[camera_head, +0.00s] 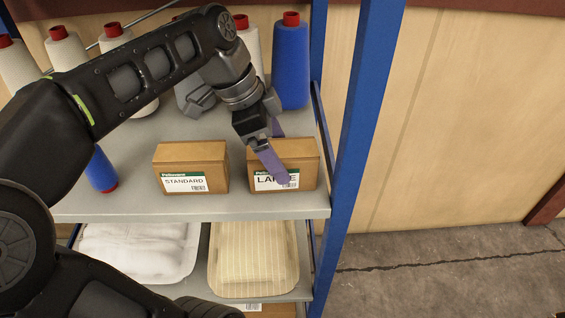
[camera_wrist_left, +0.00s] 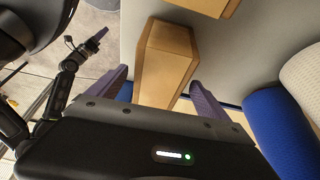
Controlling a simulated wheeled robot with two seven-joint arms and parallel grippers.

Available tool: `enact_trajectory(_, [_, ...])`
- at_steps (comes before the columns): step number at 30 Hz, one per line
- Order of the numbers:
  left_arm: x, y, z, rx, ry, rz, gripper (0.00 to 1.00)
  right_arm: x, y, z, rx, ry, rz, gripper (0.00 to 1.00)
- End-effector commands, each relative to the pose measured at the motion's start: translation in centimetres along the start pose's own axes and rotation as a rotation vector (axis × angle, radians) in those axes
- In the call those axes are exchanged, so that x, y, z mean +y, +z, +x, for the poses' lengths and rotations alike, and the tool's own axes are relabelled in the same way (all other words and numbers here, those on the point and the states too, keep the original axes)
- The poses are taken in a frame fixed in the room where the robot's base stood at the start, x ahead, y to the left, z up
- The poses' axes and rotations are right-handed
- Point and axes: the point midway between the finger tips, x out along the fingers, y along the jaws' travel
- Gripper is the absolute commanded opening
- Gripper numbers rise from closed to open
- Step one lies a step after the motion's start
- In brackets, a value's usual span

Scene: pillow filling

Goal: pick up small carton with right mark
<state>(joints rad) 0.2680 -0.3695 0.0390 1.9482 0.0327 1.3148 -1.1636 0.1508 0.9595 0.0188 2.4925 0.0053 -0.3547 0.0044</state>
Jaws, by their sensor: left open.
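The carton labelled LARGE (camera_head: 307,174) is a small brown box at the right end of the shelf. The carton labelled STANDARD (camera_head: 190,160) stands to its left with a gap between them. My left gripper (camera_head: 281,157) is open above the LARGE carton. One purple finger hangs in front and covers part of its label; the other shows behind it. In the left wrist view, the LARGE carton (camera_wrist_left: 164,62) lies between the two spread fingers, with gaps beside it. The STANDARD carton (camera_wrist_left: 208,4) is cut off at the top. My right gripper (camera_wrist_left: 92,44) is far off, too small to judge.
Thread spools stand behind the cartons; a blue one (camera_head: 291,65) is close behind the LARGE carton. A blue post (camera_head: 355,130) borders the shelf (camera_head: 130,206) on the right. Trays with a white pillow (camera_head: 138,247) and a cream striped pillow (camera_head: 254,255) lie below.

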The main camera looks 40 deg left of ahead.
Motion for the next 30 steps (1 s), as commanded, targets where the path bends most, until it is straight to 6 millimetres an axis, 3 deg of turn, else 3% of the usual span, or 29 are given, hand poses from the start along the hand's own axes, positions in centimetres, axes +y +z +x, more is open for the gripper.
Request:
enact_trajectory(12, [0.2, -0.2, 4.8, -0.001, 0.003, -0.002, 0.89, -0.3, 0.2, -1.2, -0.004, 0.005, 0.003, 0.36])
enact_trajectory(30, [0.2, -0.2, 5.0, 0.000, 0.001, 0.000, 0.89, -0.3, 0.2, -1.2, -0.004, 0.004, 0.003, 0.36])
